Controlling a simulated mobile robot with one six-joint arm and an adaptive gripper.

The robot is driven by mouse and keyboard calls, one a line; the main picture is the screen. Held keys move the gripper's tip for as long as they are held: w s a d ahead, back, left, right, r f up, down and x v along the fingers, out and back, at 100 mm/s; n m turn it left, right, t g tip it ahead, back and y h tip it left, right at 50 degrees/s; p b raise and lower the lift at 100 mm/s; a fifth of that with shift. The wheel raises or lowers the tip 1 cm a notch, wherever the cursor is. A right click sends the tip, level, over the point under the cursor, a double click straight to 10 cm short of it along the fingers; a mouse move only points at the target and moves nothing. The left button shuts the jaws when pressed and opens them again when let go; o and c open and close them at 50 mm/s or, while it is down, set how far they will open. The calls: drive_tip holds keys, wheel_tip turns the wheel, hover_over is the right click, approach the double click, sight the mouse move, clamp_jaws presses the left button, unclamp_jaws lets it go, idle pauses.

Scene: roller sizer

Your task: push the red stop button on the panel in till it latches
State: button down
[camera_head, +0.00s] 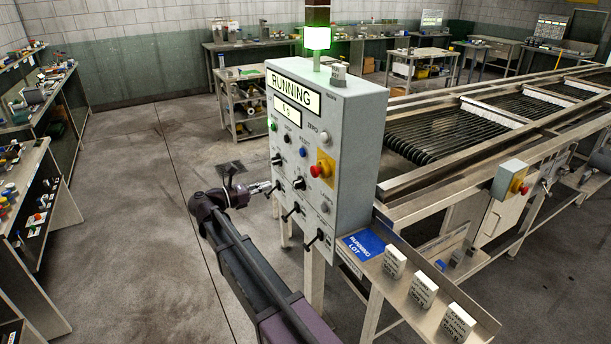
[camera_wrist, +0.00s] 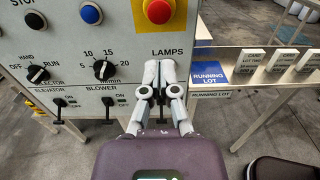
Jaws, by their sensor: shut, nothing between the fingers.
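The red stop button (camera_head: 317,171) is a round mushroom head on a yellow plate, on the right side of the grey control panel (camera_head: 347,120). In the wrist view the red button (camera_wrist: 159,11) is at the top edge, partly cut off. My gripper (camera_head: 268,186) is in front of the panel, left of the button in the head view. In the wrist view my gripper (camera_wrist: 160,66) has its fingers together and empty, below the red button at the LAMPS label. The fingers cover what is under that label. I see no contact with the button.
The panel display (camera_head: 292,92) reads RUNNING and a green lamp (camera_head: 317,38) is lit on top. Black knobs (camera_wrist: 103,69) and toggle levers (camera_wrist: 108,102) stick out beside and below. A sloped tray (camera_head: 430,318) with several white blocks is right. A second red button (camera_head: 516,184) sits on the machine.

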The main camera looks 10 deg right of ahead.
sight(312, 172)
drive_tip(key=shift+d, duration=0.2)
drive_tip(key=x, duration=1.3)
drive_tip(key=shift+w+d+f, duration=0.1)
drive_tip(key=shift+w+d, duration=0.05)
drive_tip(key=shift+d, duration=0.15)
drive_tip(key=shift+x, duration=1)
drive_tip(key=shift+a, duration=0.1)
drive_tip(key=v, duration=1.4)
